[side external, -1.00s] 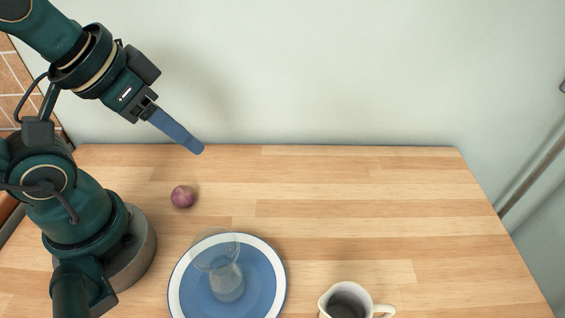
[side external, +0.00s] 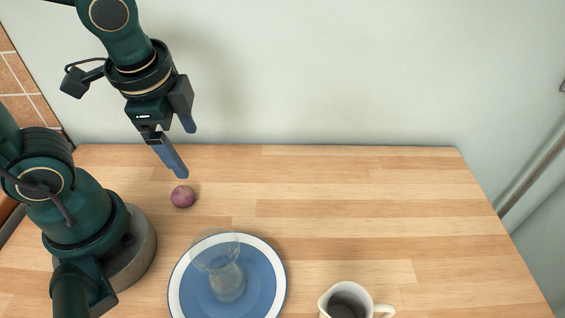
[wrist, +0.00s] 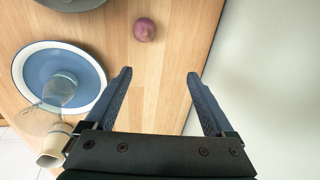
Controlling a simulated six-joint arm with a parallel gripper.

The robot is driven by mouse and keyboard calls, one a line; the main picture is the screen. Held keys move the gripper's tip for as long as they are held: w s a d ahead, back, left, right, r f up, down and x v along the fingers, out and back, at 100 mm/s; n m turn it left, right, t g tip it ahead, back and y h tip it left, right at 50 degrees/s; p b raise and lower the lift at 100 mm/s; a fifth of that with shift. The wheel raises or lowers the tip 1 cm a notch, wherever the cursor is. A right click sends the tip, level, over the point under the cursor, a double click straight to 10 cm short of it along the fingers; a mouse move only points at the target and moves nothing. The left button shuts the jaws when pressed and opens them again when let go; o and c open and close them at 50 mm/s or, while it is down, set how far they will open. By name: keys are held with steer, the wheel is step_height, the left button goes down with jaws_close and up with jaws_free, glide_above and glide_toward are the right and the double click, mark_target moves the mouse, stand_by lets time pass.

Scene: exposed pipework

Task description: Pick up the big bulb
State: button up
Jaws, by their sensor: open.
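The bulb, a purple onion (side external: 183,197), sits on the wooden table near my base. It also shows in the wrist view (wrist: 144,29), near the top, beyond the fingertips and a little left of the middle of the gap. My gripper (side external: 186,152) points down with its blue fingers apart, above and behind the onion in the side view. In the wrist view my gripper (wrist: 160,74) is open, with nothing between its fingers.
A blue plate with a white rim (side external: 274,262) carries a clear glass (side external: 226,282) in front of the onion. A cream jug (side external: 376,307) stands at the front edge of the side view. The table's middle and right (side external: 400,200) are clear. A pale wall (side external: 350,70) rises behind.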

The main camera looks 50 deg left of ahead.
mark_target(185, 191)
steer(key=f+m+g+y, duration=0.1)
steer(key=f+m, duration=0.1)
steer(key=f+m+g+y, duration=0.1)
steer(key=f+m+g, duration=0.1)
steer(key=f+m, duration=0.1)
steer(key=shift+s+a+f, duration=0.1)
steer(key=shift+s+f, duration=0.1)
steer(key=shift+f, duration=0.05)
steer(key=shift+s+f+m+g, duration=0.3)
steer(key=shift+f+m, duration=0.1)
steer(key=shift+f, duration=0.2)
steer(key=shift+x, duration=2.55)
steer(key=shift+s, duration=0.15)
jaws_close()
